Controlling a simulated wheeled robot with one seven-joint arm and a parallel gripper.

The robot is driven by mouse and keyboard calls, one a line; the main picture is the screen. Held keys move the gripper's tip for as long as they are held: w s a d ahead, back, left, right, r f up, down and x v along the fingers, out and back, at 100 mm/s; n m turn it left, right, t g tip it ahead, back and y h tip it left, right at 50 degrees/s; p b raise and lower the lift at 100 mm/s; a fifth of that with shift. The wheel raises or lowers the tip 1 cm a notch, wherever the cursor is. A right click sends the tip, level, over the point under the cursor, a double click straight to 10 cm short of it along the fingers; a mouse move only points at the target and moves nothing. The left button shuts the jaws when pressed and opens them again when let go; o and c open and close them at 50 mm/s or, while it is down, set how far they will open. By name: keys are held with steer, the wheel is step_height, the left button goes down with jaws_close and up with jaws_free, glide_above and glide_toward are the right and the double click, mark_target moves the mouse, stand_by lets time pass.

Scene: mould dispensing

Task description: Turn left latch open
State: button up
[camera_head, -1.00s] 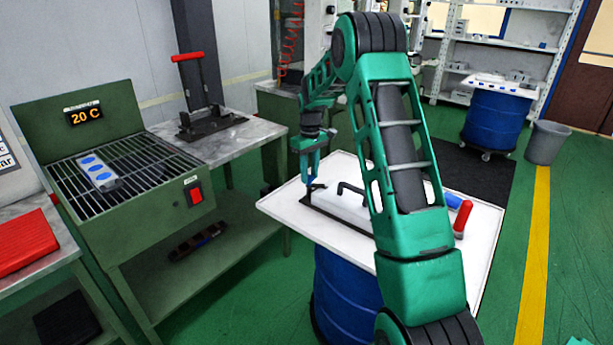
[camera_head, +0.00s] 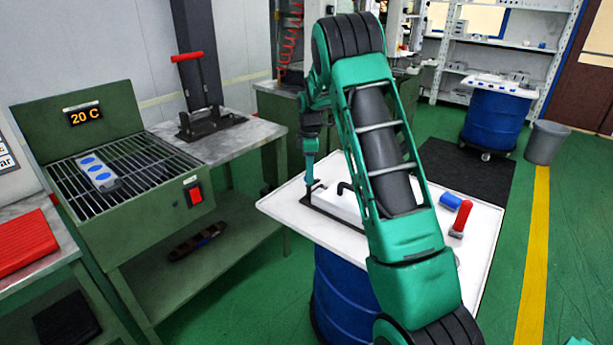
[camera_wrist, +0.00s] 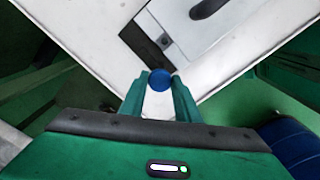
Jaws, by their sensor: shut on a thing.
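A white mould (camera_head: 343,204) on a dark base plate (camera_head: 325,217) lies on a white tray-like tabletop; my arm hides part of it. My gripper (camera_head: 309,189) points down at the mould's left end, at the small dark left latch (camera_head: 318,186). In the wrist view my gripper (camera_wrist: 159,92) is shut on a part with a round blue top (camera_wrist: 160,79), which I take for the left latch's knob. The dark plate and a small grey fitting (camera_wrist: 164,40) show just beyond it. How far the latch is turned is hard to tell.
The white tabletop (camera_head: 283,205) stands on a blue barrel (camera_head: 345,290). A red-handled tool (camera_head: 461,216) and a blue cylinder (camera_head: 450,201) lie at its right. A green grill bench (camera_head: 150,200) with a 20 C display stands left, with floor between.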

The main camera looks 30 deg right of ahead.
steer(key=shift+a+n, duration=0.2)
steer(key=shift+n, duration=0.4)
steer(key=o, duration=1)
steer(key=shift+o, duration=0.2)
steer(key=shift+d, duration=0.1)
steer(key=shift+r, duration=0.25)
step_height(320, 180, up, 10)
steer(key=shift+r, duration=0.15)
